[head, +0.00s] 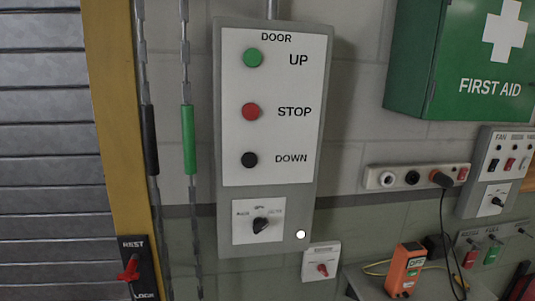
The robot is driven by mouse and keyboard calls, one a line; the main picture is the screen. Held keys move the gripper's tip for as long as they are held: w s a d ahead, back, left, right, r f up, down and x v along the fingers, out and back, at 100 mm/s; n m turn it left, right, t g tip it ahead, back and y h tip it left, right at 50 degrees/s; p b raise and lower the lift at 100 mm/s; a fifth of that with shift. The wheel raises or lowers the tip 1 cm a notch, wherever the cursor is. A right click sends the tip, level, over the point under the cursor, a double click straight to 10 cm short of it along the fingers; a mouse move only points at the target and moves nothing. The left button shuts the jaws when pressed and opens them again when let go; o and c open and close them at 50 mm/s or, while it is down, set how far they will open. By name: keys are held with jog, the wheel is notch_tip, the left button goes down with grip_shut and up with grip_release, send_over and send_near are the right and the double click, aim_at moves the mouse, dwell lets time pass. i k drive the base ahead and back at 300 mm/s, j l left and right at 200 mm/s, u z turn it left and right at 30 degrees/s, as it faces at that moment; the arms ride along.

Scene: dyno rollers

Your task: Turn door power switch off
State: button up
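A grey door control box (225,130) hangs on the wall at the centre, with a white face marked DOOR. It has a green UP button (253,58), a red STOP button (251,111) and a black DOWN button (249,160). Below them is a black rotary knob (261,225) on a white plate; its small labels are hard to read. A bright white lamp (300,234) shows at its right. Just below right is a small white plate with a red switch (322,269); its label is unreadable. I cannot tell which switch is door power. My gripper is not in view.
A slatted door (40,140) with a yellow frame (118,120) is at left, beside hanging chains (188,140) and a REST/LOCK lever (130,270). A first aid box (450,60), a socket strip (415,178), a switch panel (495,170) and an orange device (405,270) are at right.

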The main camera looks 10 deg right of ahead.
aim_at(260, 223)
jog(key=z, duration=0.25)
jog(key=l+u, duration=0.15)
jog(key=l, duration=0.2)
jog(key=k+l+u, duration=0.1)
jog(key=l, duration=0.2)
jog(key=i+l, duration=0.35)
jog(key=l, duration=0.15)
jog(key=i+l, duration=0.4)
jog(key=l+u, duration=0.05)
jog(key=l, duration=0.05)
